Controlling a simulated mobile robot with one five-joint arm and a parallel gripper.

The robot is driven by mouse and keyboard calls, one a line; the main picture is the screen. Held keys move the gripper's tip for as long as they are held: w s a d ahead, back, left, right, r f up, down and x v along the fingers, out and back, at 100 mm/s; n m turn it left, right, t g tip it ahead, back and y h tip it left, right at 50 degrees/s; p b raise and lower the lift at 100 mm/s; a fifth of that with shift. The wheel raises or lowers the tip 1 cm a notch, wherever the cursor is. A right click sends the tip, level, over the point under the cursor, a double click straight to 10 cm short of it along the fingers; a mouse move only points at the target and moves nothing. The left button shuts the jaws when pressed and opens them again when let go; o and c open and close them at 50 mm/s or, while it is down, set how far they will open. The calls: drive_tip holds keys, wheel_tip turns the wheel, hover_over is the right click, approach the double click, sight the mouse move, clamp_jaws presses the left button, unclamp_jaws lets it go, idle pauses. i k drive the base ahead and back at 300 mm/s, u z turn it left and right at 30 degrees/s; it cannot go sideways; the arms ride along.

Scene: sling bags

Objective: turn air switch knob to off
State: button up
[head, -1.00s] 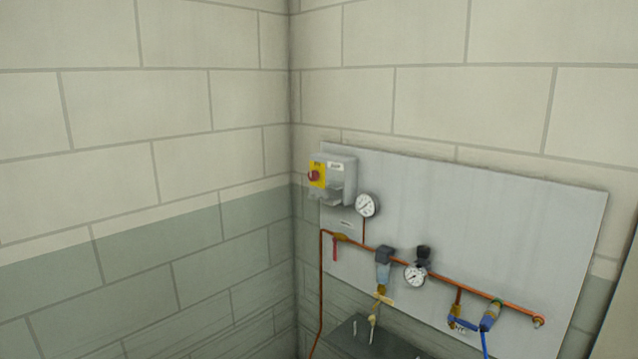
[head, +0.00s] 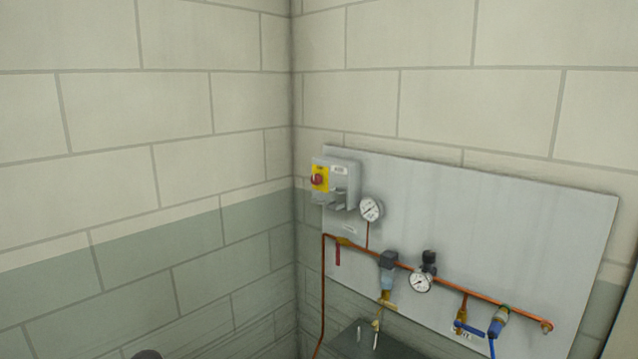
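The air switch is a grey box (head: 343,181) at the upper left of a grey wall panel, close to the room corner. Its red knob (head: 318,180) sits on a yellow plate (head: 321,171) on the box's left face. The knob's exact angle is too small to tell. Nothing touches the knob. My gripper is not in view. A small dark rounded shape shows at the bottom edge, left of the corner; I cannot tell what it is.
The grey panel (head: 500,220) carries a copper pipe (head: 460,287), a round gauge (head: 371,209), a second gauge (head: 420,281), a red lever (head: 338,256) and a blue valve (head: 497,323). A dark box top (head: 362,343) stands below. Block walls meet left of the panel.

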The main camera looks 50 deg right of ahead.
sight(316, 178)
drive_tip(key=z, duration=0.1)
drive_tip(key=i, duration=1)
drive_tip(key=u, duration=0.05)
